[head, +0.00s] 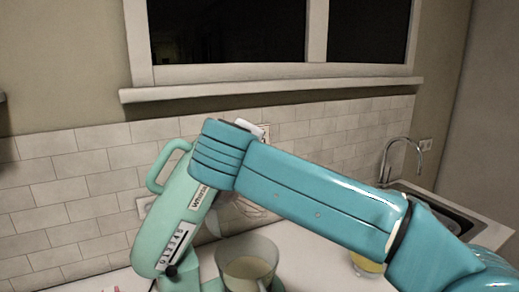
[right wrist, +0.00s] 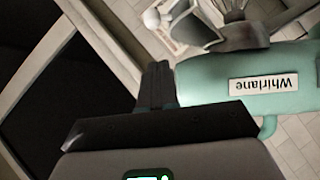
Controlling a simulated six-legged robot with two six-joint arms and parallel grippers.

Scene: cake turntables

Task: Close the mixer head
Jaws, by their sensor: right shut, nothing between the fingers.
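The mint-green mixer (head: 175,225) stands at lower left in the head view, its head tilted steeply up and a loop handle at its upper left. A wire whisk hangs from the raised head, partly behind my arm, over a translucent mixing bowl (head: 247,262). My right arm reaches across to the raised head's upper end. In the right wrist view my right gripper (right wrist: 158,80) is shut and empty, close beside the mixer head (right wrist: 285,65) with its "Whirlane" label; contact cannot be told. My left gripper is in neither view.
A sink with a tall curved faucet (head: 405,150) is at the right. A tiled wall and a window sill (head: 270,88) lie behind the mixer. A small yellow-filled container (head: 368,265) sits below my arm. White counter (head: 320,270) shows between bowl and container.

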